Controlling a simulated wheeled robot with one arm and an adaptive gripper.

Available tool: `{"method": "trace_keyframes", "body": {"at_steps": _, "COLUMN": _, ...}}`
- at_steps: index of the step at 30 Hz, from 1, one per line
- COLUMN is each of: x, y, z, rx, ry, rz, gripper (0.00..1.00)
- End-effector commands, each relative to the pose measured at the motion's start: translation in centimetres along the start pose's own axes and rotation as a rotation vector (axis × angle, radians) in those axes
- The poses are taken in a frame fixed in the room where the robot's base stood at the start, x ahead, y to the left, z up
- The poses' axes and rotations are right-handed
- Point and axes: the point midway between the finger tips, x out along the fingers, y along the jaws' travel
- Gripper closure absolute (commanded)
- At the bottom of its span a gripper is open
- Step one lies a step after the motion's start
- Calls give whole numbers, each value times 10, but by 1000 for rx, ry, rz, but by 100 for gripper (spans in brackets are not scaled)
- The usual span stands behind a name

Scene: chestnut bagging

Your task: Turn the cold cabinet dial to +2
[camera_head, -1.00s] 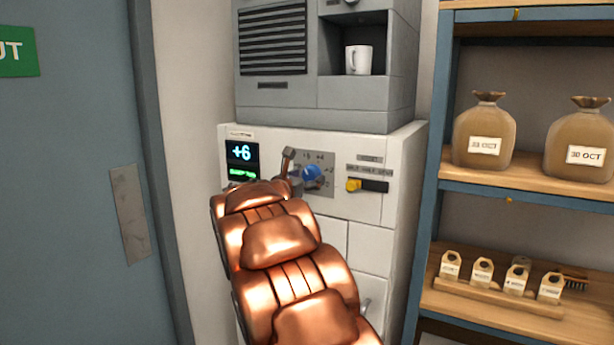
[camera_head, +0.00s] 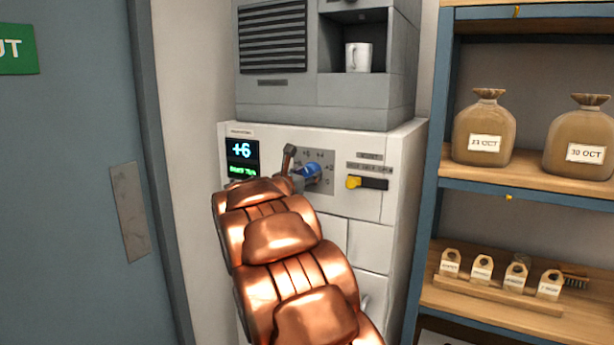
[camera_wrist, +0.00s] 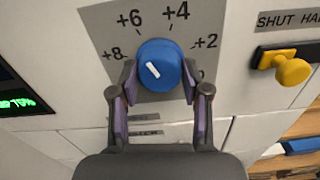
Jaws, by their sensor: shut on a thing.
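The blue dial (camera_wrist: 165,58) sits on a grey plate on the white cold cabinet, with +8, +6, +4 and +2 marked around it. Its white pointer line slants toward the upper left, roughly between +8 and +6. The dial also shows in the head view (camera_head: 312,173), partly hidden by my gripper. My gripper (camera_wrist: 160,84) has a finger on each side of the dial and is shut on it. The cabinet display (camera_head: 242,158) reads +6 with a smaller green line below it.
A yellow-handled latch (camera_head: 354,182) is right of the dial. A white mug (camera_head: 358,58) stands in a recess above. Shelves at right hold tied sacks (camera_head: 485,128) and several tagged wooden blocks (camera_head: 483,267). A blue-grey door (camera_head: 75,190) is at left.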

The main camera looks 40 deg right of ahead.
Motion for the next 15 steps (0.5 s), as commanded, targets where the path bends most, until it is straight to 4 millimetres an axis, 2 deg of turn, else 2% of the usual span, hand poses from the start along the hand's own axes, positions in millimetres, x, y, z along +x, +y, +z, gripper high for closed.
{"method": "trace_keyframes", "body": {"at_steps": 8, "x": 0, "y": -1, "z": -2, "rx": 63, "ry": -2, "rz": -1, "gripper": 88}}
{"method": "trace_keyframes", "body": {"at_steps": 15, "x": 0, "y": -1, "z": -4, "rx": 228, "ry": -5, "rz": -1, "gripper": 88}}
